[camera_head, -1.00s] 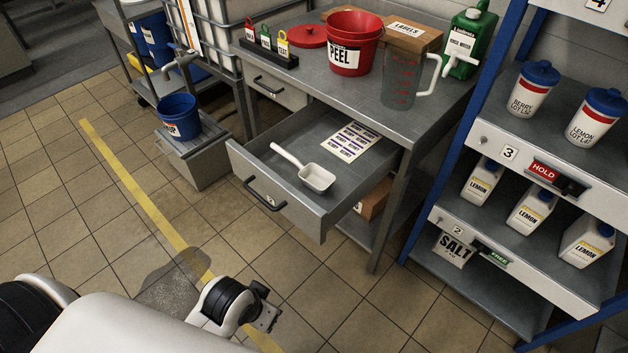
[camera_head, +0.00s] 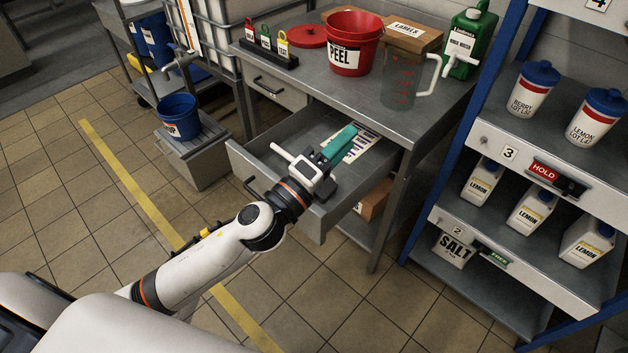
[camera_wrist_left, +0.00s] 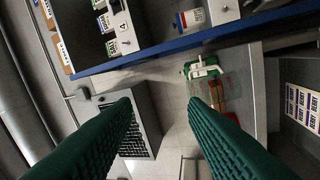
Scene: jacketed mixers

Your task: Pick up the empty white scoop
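The white scoop (camera_head: 280,152) lies in the open drawer (camera_head: 245,170). Only part of its handle shows in the head view, with the scoop end hidden behind my left gripper. My left gripper (camera_head: 343,140) is over the drawer, its teal fingers pointing toward the label sheet. In the left wrist view its two green fingers (camera_wrist_left: 160,105) are spread wide with nothing between them. The scoop does not show in that view, and I cannot tell how high the gripper is above it. My right gripper is not in view.
A label sheet (camera_head: 362,143) lies at the drawer's back. The counter (camera_head: 340,92) above holds a red bucket (camera_head: 354,45), a clear jug (camera_head: 400,85) and a green container (camera_head: 468,40). A blue-framed shelf (camera_head: 483,140) with bottles stands to the right. Open floor lies left.

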